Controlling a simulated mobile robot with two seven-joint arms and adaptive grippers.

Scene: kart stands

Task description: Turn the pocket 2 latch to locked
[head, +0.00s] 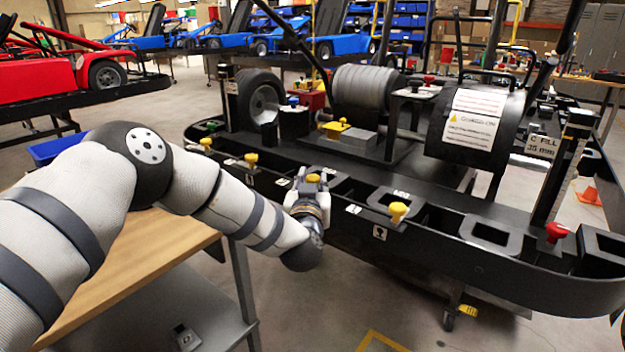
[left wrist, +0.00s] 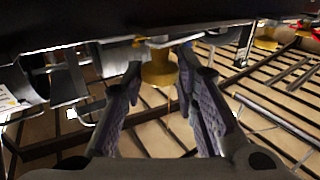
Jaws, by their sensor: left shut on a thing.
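My left gripper (head: 311,184) is at the front rail of the black kart stand (head: 345,192), beside a small yellow latch knob (head: 313,178). In the left wrist view the two dark fingers (left wrist: 159,72) stand on either side of the yellow knob (left wrist: 158,66), under a dark edge, and are shut on it. The gripper partly covers this knob. Other yellow knobs sit on the same rail, one to the right (head: 398,210) and one to the left (head: 251,159). The pocket labels are too small to read surely. My right gripper is not in view.
A red knob (head: 555,232) stands at the rail's right end. A black cylinder with a warning label (head: 470,120) and a grey roller (head: 368,86) sit behind the rail. A wooden table (head: 150,250) is at the lower left. Open floor lies in front of the stand.

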